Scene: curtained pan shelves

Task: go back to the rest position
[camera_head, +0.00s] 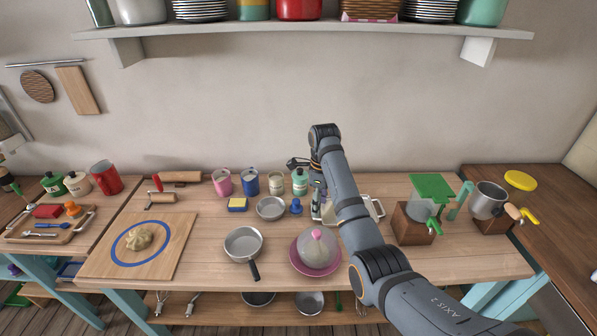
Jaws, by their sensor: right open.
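My right arm reaches in from the lower right over the wooden table (200,268). My right gripper (316,204) points down at the back middle of the table, beside a white tray with handles (376,208). The gripper is open; its fingers are small and partly hidden by my arm. I cannot tell whether it touches the tray. My left gripper is not in view.
A pink plate with a domed cover (318,248) stands close to my forearm. A frying pan (243,244), a small bowl (271,208) and a blue knob-shaped item (296,206) stand left. A shelf (300,30) hangs above.

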